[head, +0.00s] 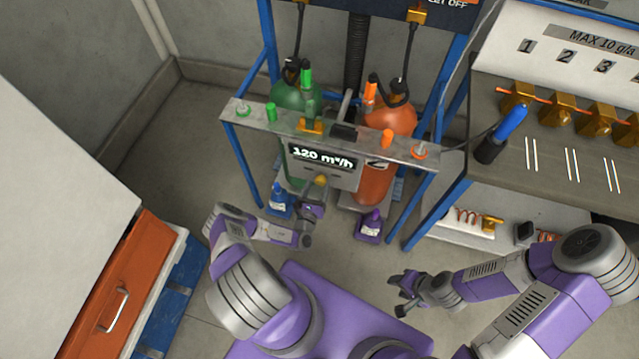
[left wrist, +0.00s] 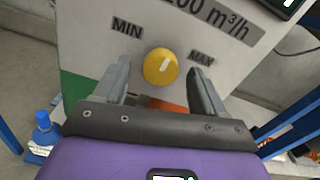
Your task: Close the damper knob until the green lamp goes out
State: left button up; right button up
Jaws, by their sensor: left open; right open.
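The yellow damper knob (left wrist: 160,66) sits on a grey panel between the MIN and MAX labels. Its pale mark points up and slightly right. In the head view the knob (head: 320,180) is below the display (head: 322,157), which reads 120 m³/h. My left gripper (left wrist: 157,88) is open, with its fingers on either side of the knob and visible gaps between. In the head view my left gripper (head: 312,208) is just below the panel. My right gripper (head: 405,295) is open and empty, low and away from the panel. I cannot tell which green part is the lamp.
Green (head: 295,97) and orange (head: 389,122) cylinders stand in a blue-legged frame. A workbench (head: 535,160) with brass valves is at right. A cabinet with an orange drawer (head: 118,295) is at left. Small blue (head: 279,202) and purple (head: 370,228) bottles stand below the panel.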

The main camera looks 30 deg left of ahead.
pick_arm(q)
jog(key=shift+x, duration=1.45)
jog(key=shift+d, duration=0.1)
jog(key=c, duration=1)
jog(key=shift+n+b, duration=0.6)
jog(key=shift+n, duration=0.9)
jog(key=o, duration=1)
jog(key=p+v, duration=0.1)
jog(key=v, duration=0.6)
jog(key=shift+s+p, duration=0.3)
jog(key=shift+s, duration=0.05)
